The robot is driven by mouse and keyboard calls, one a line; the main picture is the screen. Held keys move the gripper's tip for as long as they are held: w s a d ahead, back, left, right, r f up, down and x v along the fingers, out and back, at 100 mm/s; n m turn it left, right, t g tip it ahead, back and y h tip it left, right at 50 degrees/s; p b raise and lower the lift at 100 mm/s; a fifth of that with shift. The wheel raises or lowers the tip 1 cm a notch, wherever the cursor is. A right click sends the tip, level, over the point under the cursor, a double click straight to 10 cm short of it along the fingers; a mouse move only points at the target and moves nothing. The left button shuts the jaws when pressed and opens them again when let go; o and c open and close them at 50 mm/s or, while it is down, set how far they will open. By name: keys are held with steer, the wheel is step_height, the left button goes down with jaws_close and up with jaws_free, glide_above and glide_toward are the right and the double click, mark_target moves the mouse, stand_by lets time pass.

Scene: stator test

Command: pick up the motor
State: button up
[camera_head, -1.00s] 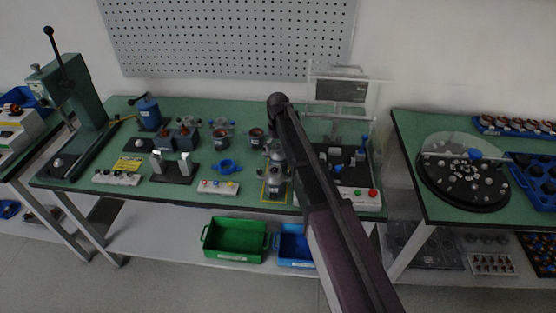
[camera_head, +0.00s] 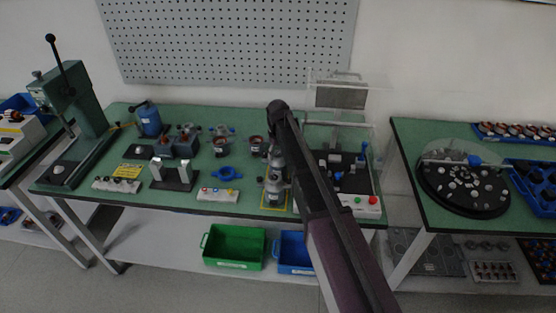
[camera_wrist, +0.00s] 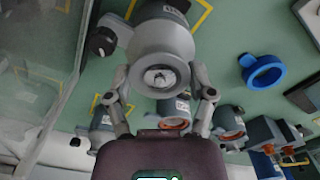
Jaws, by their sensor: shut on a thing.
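The grey motor (camera_wrist: 165,40) is in the middle of the wrist view, with its round end and shaft facing the camera. My gripper (camera_wrist: 163,92) is shut on it, one finger on each side. In the head view, the motor (camera_head: 273,190) is at the front of the green bench, over a yellow-outlined square. My gripper (camera_head: 276,160) is above it, partly hidden by my arm. I cannot tell whether the motor touches the bench.
A blue ring part (camera_head: 227,174) and a button box (camera_head: 217,194) lie left of the motor. A clear-screened test station (camera_head: 345,165) stands close on the right. Several motor parts are behind. Green (camera_head: 233,262) and blue bins sit below.

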step_height(320, 180, up, 10)
steer(key=p, duration=1)
steer(key=shift+f, duration=0.1)
stand_by(0.9)
step_height(320, 180, up, 7)
steer(key=p, duration=0.7)
step_height(320, 180, down, 7)
steer(key=b, duration=0.7)
stand_by(0.6)
stand_by(2.2)
stand_by(0.4)
